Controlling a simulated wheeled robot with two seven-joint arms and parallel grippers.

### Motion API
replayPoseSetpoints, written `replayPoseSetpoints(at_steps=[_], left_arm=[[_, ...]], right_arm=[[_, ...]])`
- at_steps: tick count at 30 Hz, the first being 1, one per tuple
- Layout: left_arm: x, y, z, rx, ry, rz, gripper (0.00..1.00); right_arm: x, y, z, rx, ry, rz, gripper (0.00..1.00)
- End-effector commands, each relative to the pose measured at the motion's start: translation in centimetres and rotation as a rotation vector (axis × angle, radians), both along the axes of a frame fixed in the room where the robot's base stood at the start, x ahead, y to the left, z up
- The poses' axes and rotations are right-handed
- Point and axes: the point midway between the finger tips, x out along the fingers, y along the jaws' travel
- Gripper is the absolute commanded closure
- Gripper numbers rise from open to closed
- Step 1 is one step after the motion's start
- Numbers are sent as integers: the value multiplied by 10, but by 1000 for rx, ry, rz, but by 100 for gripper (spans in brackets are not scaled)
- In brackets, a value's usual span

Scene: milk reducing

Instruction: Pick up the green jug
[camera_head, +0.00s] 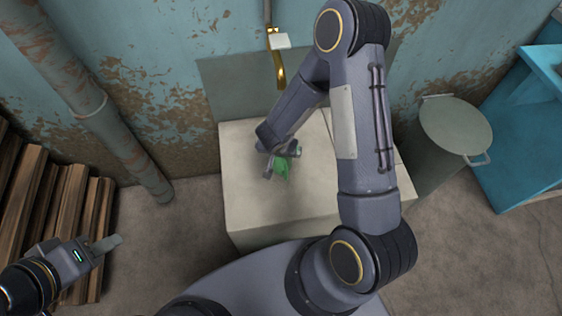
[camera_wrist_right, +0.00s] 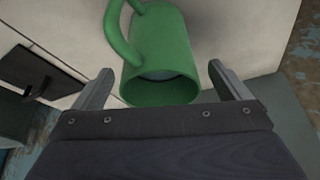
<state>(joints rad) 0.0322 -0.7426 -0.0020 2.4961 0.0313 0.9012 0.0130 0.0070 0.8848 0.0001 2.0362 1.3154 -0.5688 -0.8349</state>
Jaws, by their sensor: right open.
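The green jug (camera_head: 280,168) stands on the pale block (camera_head: 243,215) in the head view, partly covered by my right gripper (camera_head: 283,164). In the right wrist view the jug (camera_wrist_right: 163,45) shows its open rim facing the camera and its handle on the left. My right gripper (camera_wrist_right: 162,80) is open, with one finger on each side of the jug. Gaps show between the fingers and the jug in that view. My left gripper (camera_head: 107,244) is at the lower left, far from the jug, and its finger gap is not clear.
A brass tap (camera_head: 279,68) is on the wall behind the block. A grey lidded bin (camera_head: 455,125) stands to the right, beside a blue tub (camera_head: 520,130). Wooden planks (camera_head: 50,215) lean at the left, and a rusty pipe (camera_head: 105,115) runs down the wall.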

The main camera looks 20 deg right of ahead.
Motion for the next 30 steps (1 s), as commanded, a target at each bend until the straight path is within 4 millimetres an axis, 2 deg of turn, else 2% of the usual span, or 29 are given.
replayPoseSetpoints(at_steps=[1,4,12,26,30], left_arm=[[0,0,-10,0,0,0,64],[0,0,-16,0,0,0,64],[0,0,-15,0,0,0,64],[0,0,-15,0,0,0,64],[0,0,-15,0,0,0,64]], right_arm=[[2,-4,-14,0,1,-4,4],[7,-7,-26,0,1,-4,4],[9,-7,-27,1,-1,0,4],[9,-7,-27,1,-1,-1,63],[9,-7,-26,0,-2,-1,64]])
